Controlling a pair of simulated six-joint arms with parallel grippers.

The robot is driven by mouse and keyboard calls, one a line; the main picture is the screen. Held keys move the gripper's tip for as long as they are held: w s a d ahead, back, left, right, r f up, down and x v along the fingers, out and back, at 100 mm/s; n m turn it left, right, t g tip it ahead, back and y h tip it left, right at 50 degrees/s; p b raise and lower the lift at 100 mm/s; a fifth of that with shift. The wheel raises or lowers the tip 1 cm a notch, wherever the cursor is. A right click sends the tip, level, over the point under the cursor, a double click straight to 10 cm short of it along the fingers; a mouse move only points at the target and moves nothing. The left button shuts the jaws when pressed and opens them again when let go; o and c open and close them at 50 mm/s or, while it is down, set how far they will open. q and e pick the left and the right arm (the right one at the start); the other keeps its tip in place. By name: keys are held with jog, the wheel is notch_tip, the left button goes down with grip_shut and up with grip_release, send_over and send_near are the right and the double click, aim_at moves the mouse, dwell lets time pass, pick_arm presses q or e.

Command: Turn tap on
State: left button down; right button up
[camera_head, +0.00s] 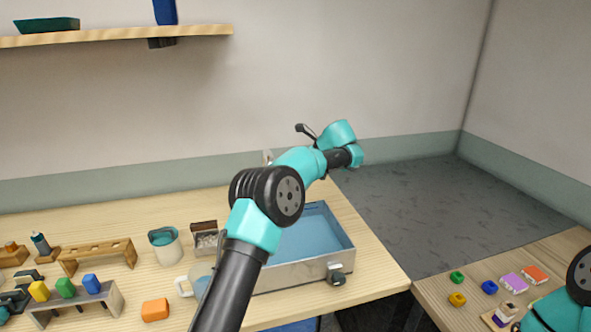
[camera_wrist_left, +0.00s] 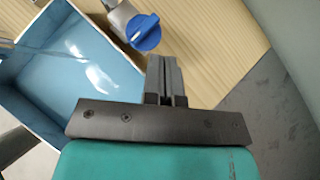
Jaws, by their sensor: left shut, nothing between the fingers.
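The tap shows in the left wrist view as a grey metal body with a round blue knob (camera_wrist_left: 145,32) beside the blue-lined basin (camera_wrist_left: 60,65). In the head view a small grey part (camera_head: 267,157), probably the tap, shows behind my left arm; the rest is hidden. My left gripper (camera_wrist_left: 163,62) is shut and empty. Its fingertips are just below and right of the knob in the wrist view; no contact shows. In the head view my left gripper (camera_head: 301,128) is raised behind the basin (camera_head: 300,273). My right gripper is out of view; only part of that arm shows.
Small coloured blocks (camera_head: 490,287) lie on the right table. A floor gap separates the tables.

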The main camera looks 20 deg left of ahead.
pick_arm(q)
jog(key=v, duration=0.9)
jog(key=shift+w, duration=0.2)
jog(key=shift+f, duration=0.15)
jog(key=x, duration=1.5)
jog(key=shift+s+a+f, duration=0.1)
jog(key=shift+a+f, duration=0.15)
jog(key=shift+a, duration=0.1)
